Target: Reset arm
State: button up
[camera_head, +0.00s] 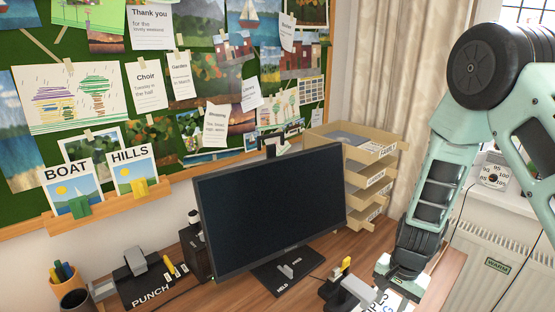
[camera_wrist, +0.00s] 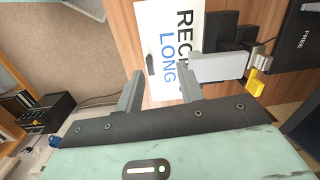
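My gripper (camera_wrist: 162,84) is open, with two grey fingers apart and nothing held between them. Beyond the fingertips lies a white sheet (camera_wrist: 156,32) with large printed letters, "LONG" in blue among them. In the head view my arm comes down from the upper right, and its teal end hangs over the right part of the wooden desk (camera_head: 448,268); the fingers are hard to make out there. In the wrist view a pale grey block on a black device (camera_wrist: 218,67), with a yellow piece beside it, stands just right of the fingers.
A black monitor (camera_head: 270,210) stands left of my arm. Stacked tan trays (camera_head: 370,150) are behind it by the curtain. A black hole punch (camera_head: 145,285) and a pen cup (camera_head: 75,296) are at the left. A radiator (camera_head: 500,270) is at the right.

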jog(key=s+a+r+n+y+b, duration=0.1)
jog(key=s+a+r+n, duration=0.3)
jog(key=a+r, duration=0.3)
jog(key=s+a+r+n+y, duration=0.1)
jog(key=s+a+r+n, duration=0.4)
jog(key=a+r, duration=0.25)
jog(key=s+a+r+n+h, duration=0.1)
jog(key=s+r+n, duration=0.2)
jog(key=s, duration=0.3)
jog(key=s+r+n+h, duration=0.1)
jog(key=s+r+n, duration=0.2)
jog(key=s+n, duration=0.2)
jog(key=shift+s+a+r+b, duration=0.35)
jog(key=shift+s+a+r, duration=0.05)
jog(key=shift+s, duration=0.5)
